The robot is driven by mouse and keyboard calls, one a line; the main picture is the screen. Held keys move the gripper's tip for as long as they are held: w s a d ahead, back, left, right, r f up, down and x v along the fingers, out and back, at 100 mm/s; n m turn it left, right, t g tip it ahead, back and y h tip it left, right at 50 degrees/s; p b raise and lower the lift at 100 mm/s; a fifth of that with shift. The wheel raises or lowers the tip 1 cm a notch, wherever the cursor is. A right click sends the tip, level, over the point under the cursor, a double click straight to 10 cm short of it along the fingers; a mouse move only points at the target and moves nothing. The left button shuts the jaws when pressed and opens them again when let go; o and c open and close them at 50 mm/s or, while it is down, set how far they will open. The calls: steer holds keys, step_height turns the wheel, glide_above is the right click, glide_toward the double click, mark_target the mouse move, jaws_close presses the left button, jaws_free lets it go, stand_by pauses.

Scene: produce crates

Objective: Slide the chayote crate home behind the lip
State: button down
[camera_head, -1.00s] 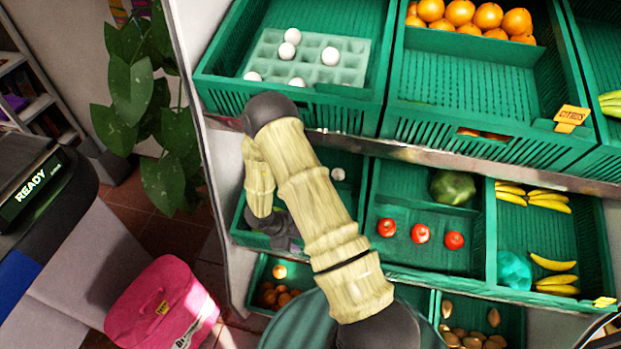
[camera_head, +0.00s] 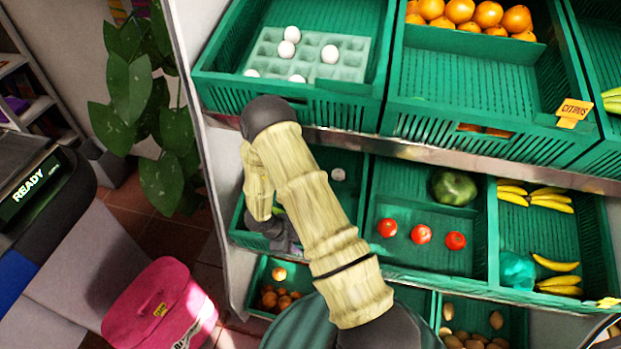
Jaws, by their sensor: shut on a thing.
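The left crate (camera_head: 238,222) on the middle shelf is green and slatted, and my arm hides much of it. I take it to be the chayote crate. A small green thing (camera_head: 278,211), possibly a chayote, shows just above my gripper. A pale round item (camera_head: 338,174) lies farther back in the crate. My gripper (camera_head: 282,238) is dark and is at the crate's front edge, shut on the front wall. The fingertips are small and partly hidden by my arm. The shelf lip at this crate cannot be made out clearly.
A crate with tomatoes (camera_head: 421,234) and a green melon-like fruit (camera_head: 453,187) stands to the right, then one with bananas (camera_head: 556,264). An egg crate (camera_head: 340,104) is above. A lower crate holds brown produce (camera_head: 270,299). A pink bin (camera_head: 160,305) and plant (camera_head: 165,130) stand left.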

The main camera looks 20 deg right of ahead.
steer(key=shift+w+d+f, duration=0.15)
steer(key=shift+w+d, duration=0.3)
steer(key=shift+d, duration=0.15)
steer(key=c, duration=1)
jaws_free()
steer(key=shift+d+f, duration=0.1)
steer(key=shift+f, duration=0.05)
steer(key=shift+c, duration=0.2)
steer(key=shift+w+f, duration=0.25)
steer(key=shift+w, duration=0.25)
steer(key=shift+s+a+r, duration=0.2)
steer(key=shift+s+a, duration=0.05)
steer(key=shift+s+a+f, duration=0.1)
steer(key=shift+s, duration=0.15)
steer(key=v, duration=1.7)
steer(key=shift+w+r+b, duration=0.15)
steer(key=shift+r+b, duration=0.1)
steer(key=shift+b, duration=0.1)
